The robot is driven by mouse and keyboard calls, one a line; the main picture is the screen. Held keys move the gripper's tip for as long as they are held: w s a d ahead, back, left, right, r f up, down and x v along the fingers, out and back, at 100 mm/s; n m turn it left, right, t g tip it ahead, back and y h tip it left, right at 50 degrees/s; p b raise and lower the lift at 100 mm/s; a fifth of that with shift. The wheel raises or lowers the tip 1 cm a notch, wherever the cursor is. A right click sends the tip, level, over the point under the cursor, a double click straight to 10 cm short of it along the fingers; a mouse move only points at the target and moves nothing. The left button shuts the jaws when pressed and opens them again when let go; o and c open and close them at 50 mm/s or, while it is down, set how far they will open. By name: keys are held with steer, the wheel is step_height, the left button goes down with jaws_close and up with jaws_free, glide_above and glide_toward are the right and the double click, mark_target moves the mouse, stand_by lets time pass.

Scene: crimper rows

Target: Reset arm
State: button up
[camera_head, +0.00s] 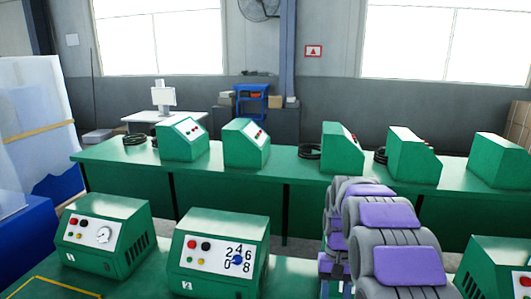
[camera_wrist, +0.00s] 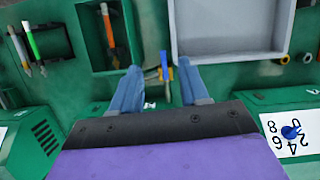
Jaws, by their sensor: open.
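My arm, grey with purple panels, rises at the lower right of the head view; my gripper is not seen there. In the wrist view my gripper (camera_wrist: 159,68) is open, its two blue fingers apart and pointing over a green work surface (camera_wrist: 150,98). A small blue-handled tool (camera_wrist: 165,66) shows between the fingertips; I cannot tell its depth, but neither finger is closed on it. The green crimper with a numbered dial (camera_head: 220,253) stands at the lower middle of the head view; its dial panel also shows at the right of the wrist view (camera_wrist: 290,132).
Another crimper with a gauge (camera_head: 102,237) stands to the left. More green boxes, such as this one (camera_head: 183,139), line the long back table (camera_head: 250,186). The wrist view shows a grey tray (camera_wrist: 178,50), an orange-handled tool (camera_wrist: 108,25) in a recess and a green-handled tool (camera_wrist: 30,40).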

steer(key=s+a+r+t+b, duration=0.1)
steer(key=s+r, duration=0.1)
steer(key=s, duration=0.7)
steer(key=s+a+r+b, duration=0.1)
steer(key=s+a+r, duration=0.1)
steer(key=s, duration=0.6)
steer(key=s+f, duration=0.2)
steer(key=s, duration=0.6)
steer(key=s+f+n+b, duration=0.1)
steer(key=s, duration=0.7)
steer(key=shift+s+a+f+n+t, duration=0.3)
steer(key=shift+s+a+f+t, duration=0.05)
steer(key=shift+s+f+t, duration=0.05)
steer(key=shift+c, duration=0.2)
